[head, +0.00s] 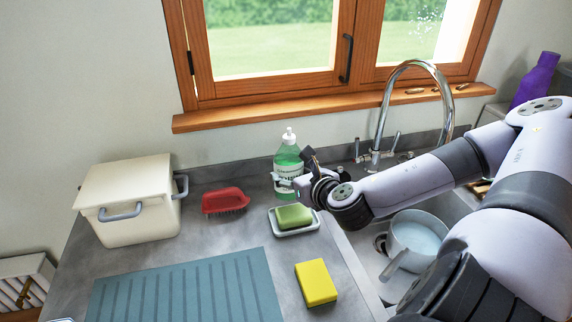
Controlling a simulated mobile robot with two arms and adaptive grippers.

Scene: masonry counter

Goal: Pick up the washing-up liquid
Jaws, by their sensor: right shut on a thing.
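The washing-up liquid (287,158) is a clear bottle of green liquid with a white pump top and a pale label. It stands upright at the back of the counter, below the window sill. My right gripper (284,181) reaches in from the right and is shut on the bottle's lower part. My left gripper is not in view.
A green soap on a white dish (281,232) lies just in front of the bottle. A red brush (225,201), a cream bin (128,200), a yellow sponge (316,283) and a blue-grey mat (185,290) are on the counter. The tap (385,110) and sink with a pot (418,236) are right.

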